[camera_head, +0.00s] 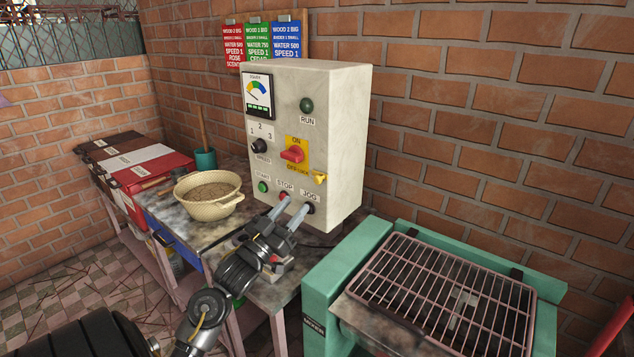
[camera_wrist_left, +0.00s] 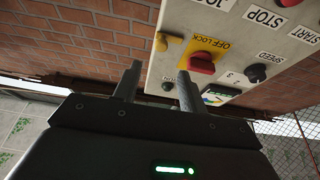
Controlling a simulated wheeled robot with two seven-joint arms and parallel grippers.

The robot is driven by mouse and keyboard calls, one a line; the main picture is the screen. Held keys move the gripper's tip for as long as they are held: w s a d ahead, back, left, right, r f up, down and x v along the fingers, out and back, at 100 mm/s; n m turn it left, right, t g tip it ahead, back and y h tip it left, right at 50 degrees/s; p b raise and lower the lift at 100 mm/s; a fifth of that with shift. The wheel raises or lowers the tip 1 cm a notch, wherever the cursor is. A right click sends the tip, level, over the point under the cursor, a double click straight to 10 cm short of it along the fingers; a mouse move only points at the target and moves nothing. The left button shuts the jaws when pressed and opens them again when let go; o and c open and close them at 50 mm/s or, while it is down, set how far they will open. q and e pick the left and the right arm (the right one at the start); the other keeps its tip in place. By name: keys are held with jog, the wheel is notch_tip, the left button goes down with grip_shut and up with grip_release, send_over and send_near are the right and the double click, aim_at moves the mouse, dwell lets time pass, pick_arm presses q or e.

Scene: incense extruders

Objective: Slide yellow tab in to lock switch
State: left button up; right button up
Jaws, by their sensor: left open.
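The yellow tab (camera_head: 320,177) sticks out on the lower right of the switch plate, on the front of the white control box (camera_head: 345,120). The red switch (camera_head: 292,155) sits on the yellow plate between the ON and OFF labels. In the left wrist view, upside down, the yellow tab (camera_wrist_left: 161,42) and red switch (camera_wrist_left: 202,63) lie beyond the fingers. My left gripper (camera_head: 291,208) is open and empty, below the tab and in front of the STOP and JOG buttons in the head view. Whether its fingertips touch the box cannot be told. My right gripper is not in view.
A green-framed machine with a metal grille (camera_head: 445,290) stands at the right. A beige bowl (camera_head: 208,193) of brown material is on the table left of the box. The speed knob (camera_head: 259,146) and start button (camera_head: 263,186) are on the box's left side.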

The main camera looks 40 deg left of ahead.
aim_at(316, 181)
pick_arm(q)
jog(key=p+x, duration=0.2)
jog(key=x, duration=0.6)
jog(key=shift+w+a, duration=0.1)
jog(key=shift+w, duration=0.25)
jog(key=shift+w+r, duration=0.1)
jog(key=shift+w, duration=0.3)
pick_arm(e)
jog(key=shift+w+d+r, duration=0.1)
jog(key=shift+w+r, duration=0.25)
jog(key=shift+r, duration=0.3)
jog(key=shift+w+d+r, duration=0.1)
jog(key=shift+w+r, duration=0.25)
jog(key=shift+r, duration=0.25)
pick_arm(q)
grip_shut()
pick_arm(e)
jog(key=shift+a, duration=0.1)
